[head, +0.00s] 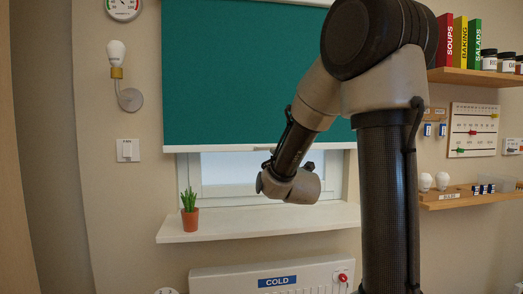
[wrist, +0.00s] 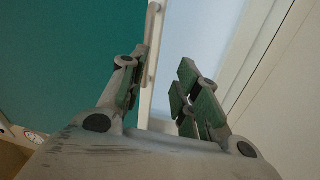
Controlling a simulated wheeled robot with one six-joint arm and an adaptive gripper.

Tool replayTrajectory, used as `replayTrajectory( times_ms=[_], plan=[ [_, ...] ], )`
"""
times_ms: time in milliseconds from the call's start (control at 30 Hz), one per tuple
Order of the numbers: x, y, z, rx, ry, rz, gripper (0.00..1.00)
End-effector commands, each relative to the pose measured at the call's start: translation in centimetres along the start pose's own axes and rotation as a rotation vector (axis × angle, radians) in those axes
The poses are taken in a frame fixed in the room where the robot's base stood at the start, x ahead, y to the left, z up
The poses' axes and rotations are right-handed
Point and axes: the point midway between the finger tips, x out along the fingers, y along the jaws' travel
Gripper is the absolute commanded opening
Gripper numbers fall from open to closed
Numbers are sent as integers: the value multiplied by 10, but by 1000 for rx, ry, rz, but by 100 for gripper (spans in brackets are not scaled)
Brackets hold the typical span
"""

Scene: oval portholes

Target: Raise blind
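The green roller blind (head: 240,75) hangs over the window and is mostly lowered. Its pale bottom bar (head: 215,148) sits above the sill, leaving a strip of window glass (head: 230,168) uncovered. In the wrist view the blind (wrist: 65,60) fills the left side and its pale bottom edge (wrist: 153,50) runs upright near the left finger. My gripper (wrist: 163,60) is open, its fingers apart, with that edge showing in the gap. I cannot tell whether a finger touches it. In the head view my wrist is in front of the window just below the bar; the fingertips are hidden.
A heater labelled COLD (head: 235,280) is beneath. A wall lamp (head: 120,75) and switch (head: 128,150) are left; shelves (head: 475,76) are right.

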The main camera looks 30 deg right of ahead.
Motion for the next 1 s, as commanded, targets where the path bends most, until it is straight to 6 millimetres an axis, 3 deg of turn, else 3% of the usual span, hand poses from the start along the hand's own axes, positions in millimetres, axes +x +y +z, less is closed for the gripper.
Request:
replayTrajectory(
  times_ms=[100, 233, 633, 1000],
  plan=[
    [0, 15, 1, -103, -7, 63, 32],
    [8, 15, 1, -141, -8, 63, 32],
    [69, 18, 1, -138, -7, 59, 32],
    [77, 19, 1, -137, -7, 60, 32]
  ],
)
